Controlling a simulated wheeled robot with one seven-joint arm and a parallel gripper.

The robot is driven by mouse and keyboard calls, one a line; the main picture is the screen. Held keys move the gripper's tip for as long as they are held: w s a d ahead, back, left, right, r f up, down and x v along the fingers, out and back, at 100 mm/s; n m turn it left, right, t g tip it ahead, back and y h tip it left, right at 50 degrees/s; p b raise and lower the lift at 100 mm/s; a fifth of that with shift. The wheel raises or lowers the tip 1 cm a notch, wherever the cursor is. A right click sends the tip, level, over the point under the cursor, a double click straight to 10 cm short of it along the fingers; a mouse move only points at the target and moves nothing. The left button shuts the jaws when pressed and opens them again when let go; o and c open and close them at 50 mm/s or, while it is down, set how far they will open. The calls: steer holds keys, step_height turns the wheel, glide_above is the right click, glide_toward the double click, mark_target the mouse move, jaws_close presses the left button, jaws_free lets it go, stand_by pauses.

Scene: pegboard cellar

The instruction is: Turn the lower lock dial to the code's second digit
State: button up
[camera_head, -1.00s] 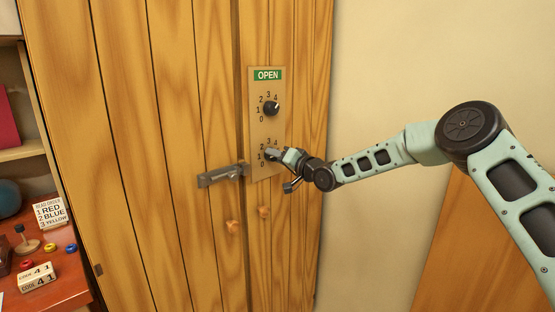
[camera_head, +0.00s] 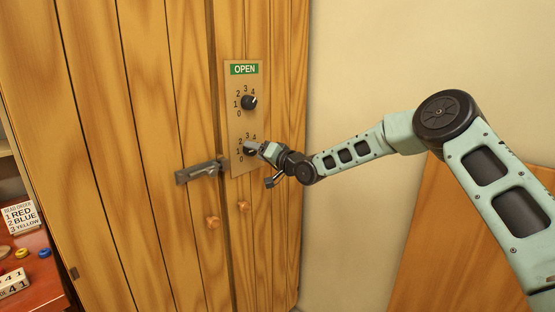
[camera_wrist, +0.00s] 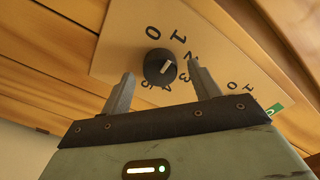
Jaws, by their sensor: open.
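The lower lock dial (camera_wrist: 159,66) is a black knob with a white pointer mark, on a tan plate (camera_wrist: 120,45) with printed digits. In the wrist view its mark points toward the upper right, near the 1 and 2; I cannot tell the exact digit. My gripper (camera_wrist: 162,85) is open, with one finger on each side of the dial; contact is not clear. In the head view my gripper (camera_head: 254,147) covers most of the lower dial. The upper dial (camera_head: 249,102) has its mark toward the 4. A code card (camera_head: 13,283) at the lower left shows 41.
The plate is on a wooden cabinet door with a green OPEN sign (camera_head: 244,69). A metal latch (camera_head: 200,171) and two round wooden knobs (camera_head: 212,222) are below left. A red table (camera_head: 40,272) holds a bead-order card (camera_head: 19,217) and small rings.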

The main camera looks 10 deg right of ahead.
steer(key=b+v, duration=0.3)
steer(key=v, duration=1.3)
steer(key=shift+s+d, duration=0.15)
steer(key=shift+s, duration=0.1)
steer(key=s+a+f+n+g+h, duration=0.2)
steer(key=s+a+f+n+g, duration=0.15)
steer(key=s+a, duration=0.35)
steer(key=s+a+f+n+g+h, duration=0.2)
steer(key=s+a+f+g, duration=0.25)
steer(key=s, duration=0.35)
steer(key=s+d+n+g+h, duration=0.1)
steer(key=s+n+g+h, duration=0.1)
steer(key=s, duration=1.3)
steer(key=s+d+n+g+h, duration=0.2)
steer(key=s+g+h, duration=0.1)
steer(key=s, duration=1.2)
steer(key=shift+s+f+g+h, duration=0.25)
steer(key=shift+g+h, duration=0.15)
steer(key=shift+g, duration=0.5)
steer(key=shift+c, duration=0.5)
